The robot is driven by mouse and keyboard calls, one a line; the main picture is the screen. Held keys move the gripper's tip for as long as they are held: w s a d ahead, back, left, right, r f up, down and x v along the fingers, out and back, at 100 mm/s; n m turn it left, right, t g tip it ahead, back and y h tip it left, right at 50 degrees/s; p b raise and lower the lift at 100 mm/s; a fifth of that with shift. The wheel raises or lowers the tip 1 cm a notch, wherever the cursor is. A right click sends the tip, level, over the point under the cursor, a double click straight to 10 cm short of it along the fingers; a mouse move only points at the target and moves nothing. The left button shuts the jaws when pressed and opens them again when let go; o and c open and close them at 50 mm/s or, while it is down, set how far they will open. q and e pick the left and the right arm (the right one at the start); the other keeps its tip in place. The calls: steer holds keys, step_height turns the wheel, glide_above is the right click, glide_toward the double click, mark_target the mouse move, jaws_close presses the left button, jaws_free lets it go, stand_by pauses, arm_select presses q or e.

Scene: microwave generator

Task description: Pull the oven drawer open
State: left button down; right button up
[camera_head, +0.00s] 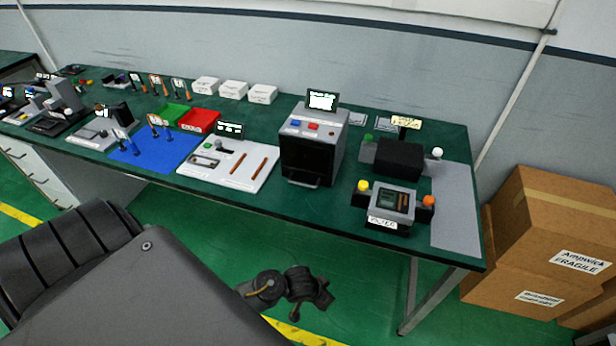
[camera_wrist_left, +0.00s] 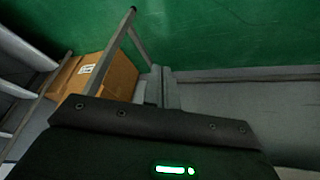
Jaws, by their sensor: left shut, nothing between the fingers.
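The oven (camera_head: 310,145) is a grey box with a dark front, standing near the front edge of the green table in the head view. Blue and red buttons and a small lit screen are on its top. Its dark drawer front with a handle (camera_head: 303,179) faces me and looks shut. Nothing touches it. In the left wrist view my left gripper (camera_wrist_left: 163,90) shows as short grey fingers, shut and empty, pointing away from the oven, which is not in that view. In the head view a dark arm part (camera_head: 285,289) of mine hangs below the table edge. My right gripper is not clearly seen.
The green table (camera_head: 250,201) also holds a white tool board (camera_head: 218,177) left of the oven and a yellow-and-orange-knobbed device (camera_head: 390,207) on its right. Cardboard boxes (camera_head: 550,235) stand at the right. A metal table leg (camera_head: 412,290) is at the front right.

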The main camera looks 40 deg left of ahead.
arm_select(q)
steer(key=w+a+r+t+p, duration=0.1)
steer(key=w+r, duration=0.6)
steer(key=r, duration=0.3)
steer(key=w+a+r+t+p, duration=0.1)
steer(key=w+r, duration=0.6)
steer(key=r, duration=0.3)
steer(key=w+a+r+n+g+y, duration=0.15)
steer(key=w+a+r, duration=0.25)
steer(key=a, duration=0.4)
steer(key=n+g+y+b, duration=0.2)
steer(key=n+b, duration=0.3)
glide_toward(308, 176)
steer(key=shift+m+t, duration=0.25)
steer(key=f, duration=0.2)
steer(key=d+f, duration=0.1)
steer(key=f, duration=0.2)
steer(key=shift+s+f, duration=0.15)
steer(key=shift+f, duration=0.05)
steer(key=shift+x, duration=0.9)
